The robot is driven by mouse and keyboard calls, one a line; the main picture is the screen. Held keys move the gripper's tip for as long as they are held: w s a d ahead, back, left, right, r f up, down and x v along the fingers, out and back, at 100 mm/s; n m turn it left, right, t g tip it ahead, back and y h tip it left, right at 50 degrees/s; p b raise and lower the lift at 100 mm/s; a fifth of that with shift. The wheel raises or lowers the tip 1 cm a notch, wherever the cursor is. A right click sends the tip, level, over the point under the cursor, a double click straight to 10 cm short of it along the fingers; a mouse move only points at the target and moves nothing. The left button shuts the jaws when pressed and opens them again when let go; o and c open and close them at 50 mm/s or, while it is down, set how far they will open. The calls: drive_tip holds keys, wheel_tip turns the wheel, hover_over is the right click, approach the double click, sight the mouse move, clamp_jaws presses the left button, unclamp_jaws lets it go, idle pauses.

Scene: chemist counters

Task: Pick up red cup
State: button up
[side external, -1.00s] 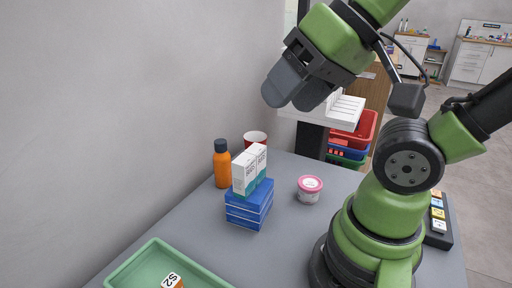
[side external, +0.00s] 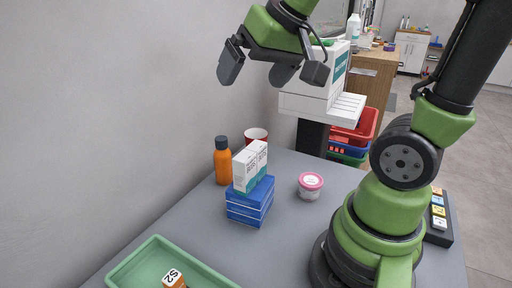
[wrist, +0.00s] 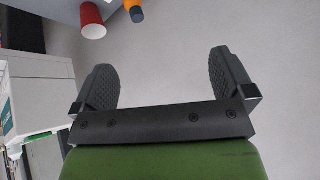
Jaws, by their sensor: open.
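The red cup (side external: 257,134) stands upright at the back of the grey counter, partly hidden behind a white box. It has a pale inside. It also shows at the top of the wrist view (wrist: 93,20), beyond the finger on the left. My gripper (side external: 258,78) is open and empty, well above the counter and over the area of the cup. Both fingers show spread apart in the wrist view (wrist: 165,80), with nothing between them.
An orange bottle (side external: 222,163) stands left of the cup. White boxes (side external: 250,166) sit on stacked blue boxes (side external: 249,205) in front. A pink-lidded tub (side external: 310,185) stands to the right. A green tray (side external: 150,262) lies at the front left.

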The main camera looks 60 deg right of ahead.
drive_tip(key=w+d+f+m+g+h, duration=0.1)
drive_tip(key=w+d+f+h, duration=0.1)
drive_tip(key=w+d+f, duration=0.65)
drive_tip(key=g, duration=0.2)
approach(256, 134)
wheel_tip(256, 134, down, 3)
drive_tip(key=a, duration=0.2)
drive_tip(key=shift+m, duration=0.3)
drive_tip(key=shift+x, duration=2.6)
drive_tip(key=shift+d, duration=0.1)
drive_tip(key=c, duration=0.9)
